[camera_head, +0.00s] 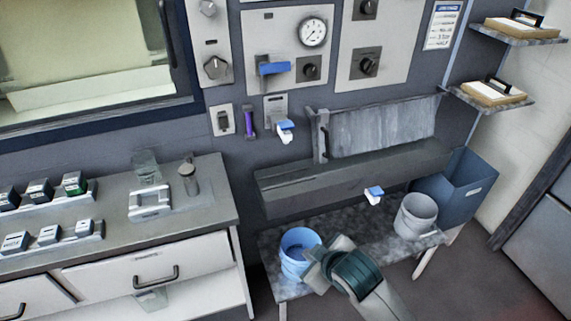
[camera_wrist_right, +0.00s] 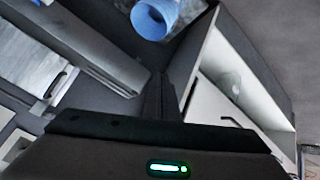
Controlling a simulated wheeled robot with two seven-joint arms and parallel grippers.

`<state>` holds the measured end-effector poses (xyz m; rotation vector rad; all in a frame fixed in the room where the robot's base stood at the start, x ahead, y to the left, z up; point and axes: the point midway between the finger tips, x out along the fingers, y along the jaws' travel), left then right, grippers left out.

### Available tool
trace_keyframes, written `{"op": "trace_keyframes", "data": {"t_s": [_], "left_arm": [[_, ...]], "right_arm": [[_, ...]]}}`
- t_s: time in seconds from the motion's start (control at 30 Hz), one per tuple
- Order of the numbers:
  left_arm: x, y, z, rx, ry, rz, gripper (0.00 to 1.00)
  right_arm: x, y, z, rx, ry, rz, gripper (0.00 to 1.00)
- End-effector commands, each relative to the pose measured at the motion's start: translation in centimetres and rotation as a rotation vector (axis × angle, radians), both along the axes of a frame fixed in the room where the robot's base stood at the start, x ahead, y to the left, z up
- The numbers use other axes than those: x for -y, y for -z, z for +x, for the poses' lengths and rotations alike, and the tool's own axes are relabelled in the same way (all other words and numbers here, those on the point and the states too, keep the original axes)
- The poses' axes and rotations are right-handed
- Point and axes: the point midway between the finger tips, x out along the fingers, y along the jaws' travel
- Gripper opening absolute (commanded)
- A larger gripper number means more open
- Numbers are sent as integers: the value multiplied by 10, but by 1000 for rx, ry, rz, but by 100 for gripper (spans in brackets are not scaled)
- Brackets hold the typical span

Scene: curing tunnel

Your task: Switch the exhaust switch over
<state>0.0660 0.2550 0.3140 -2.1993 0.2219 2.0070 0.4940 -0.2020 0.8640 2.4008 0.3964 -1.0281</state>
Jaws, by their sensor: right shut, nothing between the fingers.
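The wall panels carry several controls, and their labels are too small to read, so I cannot tell which is the exhaust switch. A small dark switch sits on a pale plate (camera_head: 222,120) at the left. A blue-and-white lever (camera_head: 285,130) sticks out of another plate to its right. A larger blue handle (camera_head: 272,68) is above, beside dark knobs (camera_head: 310,68). My right gripper (camera_head: 312,268) is low, by the blue bucket and well below the panels. In the right wrist view its dark fingers (camera_wrist_right: 160,98) are together and empty. My left gripper is out of view.
The blue bucket (camera_head: 283,262) and a grey bucket (camera_head: 415,218) stand on a low bench (camera_head: 370,240). A grey ledge (camera_head: 330,182) juts out above it. A counter (camera_head: 215,200) with drawers stands left. Shelves (camera_head: 495,98) are at upper right.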

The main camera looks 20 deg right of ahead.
Motion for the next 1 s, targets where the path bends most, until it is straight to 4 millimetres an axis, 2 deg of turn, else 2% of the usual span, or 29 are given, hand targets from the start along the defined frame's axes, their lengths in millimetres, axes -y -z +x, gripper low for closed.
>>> {"op": "trace_keyframes", "data": {"t_s": [0.03,0.2,0.5,0.67,0.8,1.0], "left_arm": [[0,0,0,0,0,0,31],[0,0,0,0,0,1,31],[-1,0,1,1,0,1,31],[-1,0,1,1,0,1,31],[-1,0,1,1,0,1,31],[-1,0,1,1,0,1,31]], "right_arm": [[-1,-21,21,52,-32,-28,0],[-4,-80,79,198,-132,-123,0],[-3,-192,164,436,-261,-324,0],[3,-258,199,551,-307,-444,0],[11,-319,224,647,-334,-556,0],[27,-410,249,771,-348,-722,0]]}}
